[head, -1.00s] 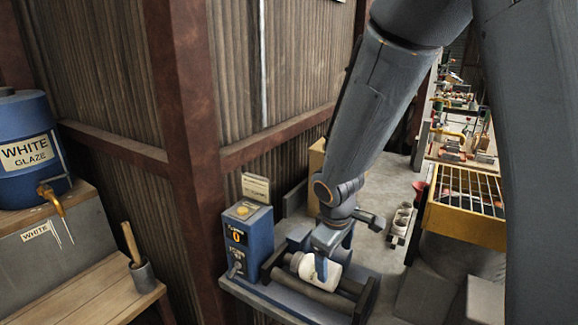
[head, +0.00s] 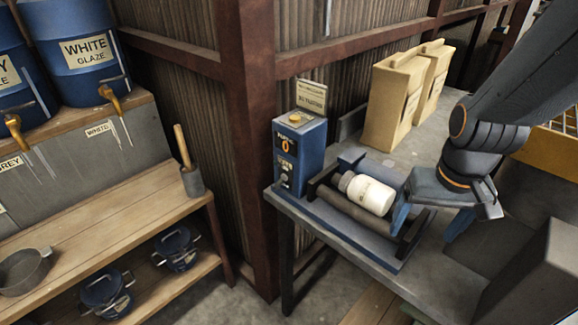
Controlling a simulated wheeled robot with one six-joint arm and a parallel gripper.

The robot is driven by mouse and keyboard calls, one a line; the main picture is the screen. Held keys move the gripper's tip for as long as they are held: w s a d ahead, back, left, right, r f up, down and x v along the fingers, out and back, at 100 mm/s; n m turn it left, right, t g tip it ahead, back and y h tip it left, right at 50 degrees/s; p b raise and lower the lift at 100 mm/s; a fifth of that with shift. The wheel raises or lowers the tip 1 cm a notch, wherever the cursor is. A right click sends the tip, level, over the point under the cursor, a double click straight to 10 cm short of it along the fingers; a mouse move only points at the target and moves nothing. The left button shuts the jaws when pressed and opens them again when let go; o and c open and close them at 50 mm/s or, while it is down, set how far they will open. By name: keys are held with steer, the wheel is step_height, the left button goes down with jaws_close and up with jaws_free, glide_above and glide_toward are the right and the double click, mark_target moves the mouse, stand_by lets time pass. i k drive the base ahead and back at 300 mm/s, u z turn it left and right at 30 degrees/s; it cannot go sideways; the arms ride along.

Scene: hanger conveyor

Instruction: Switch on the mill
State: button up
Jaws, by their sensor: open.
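The mill (head: 345,220) stands on a grey bench, a low frame with dark rollers. A white jar (head: 368,195) with a grey lid lies on its side on the rollers. The mill's blue control box (head: 299,155) stands at its left end, with an orange-lit display, a dial and small controls on its front and an orange button (head: 294,118) on top. My gripper (head: 428,222) is open and empty, to the right of the jar and apart from it. Whether the rollers turn cannot be told.
Two tan bags (head: 404,95) stand at the back of the bench (head: 440,245). A sign (head: 311,95) rises behind the control box. A rusty post (head: 252,150) stands left of it. Blue glaze barrels (head: 85,50) and a wooden shelf (head: 110,205) are further left.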

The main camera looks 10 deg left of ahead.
mark_target(284, 178)
steer(key=k, duration=1)
steer(key=u, duration=1.2)
steer(key=i, duration=0.5)
steer(key=z, duration=1.55)
